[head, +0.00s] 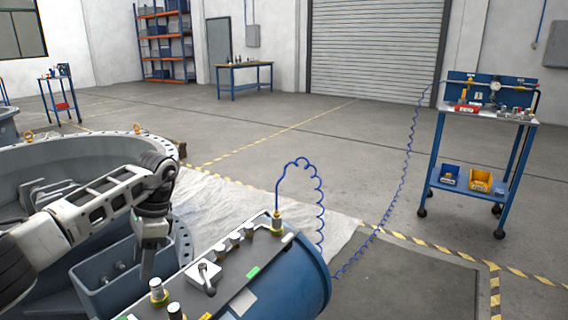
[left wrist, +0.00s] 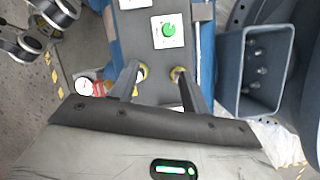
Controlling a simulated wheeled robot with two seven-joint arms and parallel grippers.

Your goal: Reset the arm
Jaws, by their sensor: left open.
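My left arm reaches in from the left in the head view, over the large grey valve ring (head: 110,142). My right gripper does not show in the head view.
A white lever switch (head: 205,275) and brass fittings (head: 277,222) stick up from the panel. A coiled blue hose (head: 318,195) rises from it and runs across the floor. A blue tool cart (head: 487,115) stands at the right. The middle floor is clear.

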